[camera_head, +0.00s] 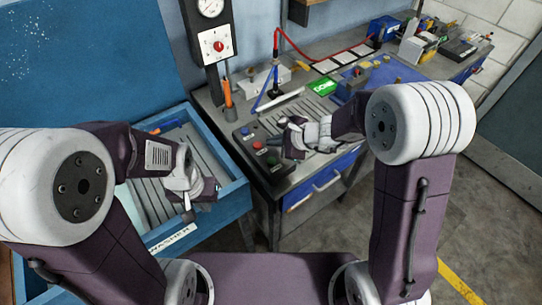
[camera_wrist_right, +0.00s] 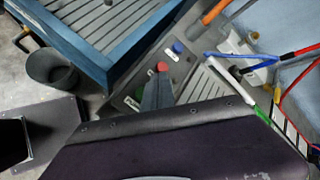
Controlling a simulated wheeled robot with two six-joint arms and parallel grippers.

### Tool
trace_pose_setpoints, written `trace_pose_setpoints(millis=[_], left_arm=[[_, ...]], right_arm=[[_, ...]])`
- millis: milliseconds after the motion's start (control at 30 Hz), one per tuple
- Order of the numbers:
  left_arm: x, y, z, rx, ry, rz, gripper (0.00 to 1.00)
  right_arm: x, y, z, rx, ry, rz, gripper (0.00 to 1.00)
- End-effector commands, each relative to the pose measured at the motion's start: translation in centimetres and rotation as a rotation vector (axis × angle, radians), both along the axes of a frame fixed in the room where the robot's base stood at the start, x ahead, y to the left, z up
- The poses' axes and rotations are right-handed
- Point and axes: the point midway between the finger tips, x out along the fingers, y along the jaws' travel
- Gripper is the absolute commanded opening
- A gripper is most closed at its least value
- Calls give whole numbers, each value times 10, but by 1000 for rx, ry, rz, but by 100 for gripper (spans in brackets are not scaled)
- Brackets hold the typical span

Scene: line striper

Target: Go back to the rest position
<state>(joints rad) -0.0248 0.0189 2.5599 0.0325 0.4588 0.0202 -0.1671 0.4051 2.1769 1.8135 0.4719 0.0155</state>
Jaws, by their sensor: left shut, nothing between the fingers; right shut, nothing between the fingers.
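My left gripper (camera_head: 188,205) is shut and empty, over the near right part of the blue washer basin (camera_head: 235,195). My right gripper (camera_head: 284,140) is shut and empty, beside the button panel (camera_head: 240,122) on the grey bench. In the right wrist view the shut fingers (camera_wrist_right: 157,90) show close to a red button (camera_wrist_right: 162,67); I cannot tell whether they touch it.
Behind the panel are a blue-handled tool (camera_head: 264,90), a red hose (camera_head: 310,55) and a green tag (camera_head: 323,87). An upright post with a gauge (camera_head: 210,8) stands at the bench's back left. Bottles and boxes (camera_head: 418,45) fill the far right. Floor (camera_head: 480,220) is clear at right.

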Motion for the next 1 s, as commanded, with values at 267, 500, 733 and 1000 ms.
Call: trace_pose_setpoints(millis=[267, 500, 733, 1000], left_arm=[[0, 0, -1, 0, 0, 0, 0], [0, 0, -1, 0, 0, 0, 0], [0, 0, -1, 0, 0, 0, 0], [0, 0, -1, 0, 0, 0, 0]], right_arm=[[0, 0, -1, 0, 0, 0, 0], [5, -6, 7, 3, -17, -15, 0], [-55, -46, 20, -254, -111, 288, 0], [-165, -127, -23, -745, -113, 1002, 0]])
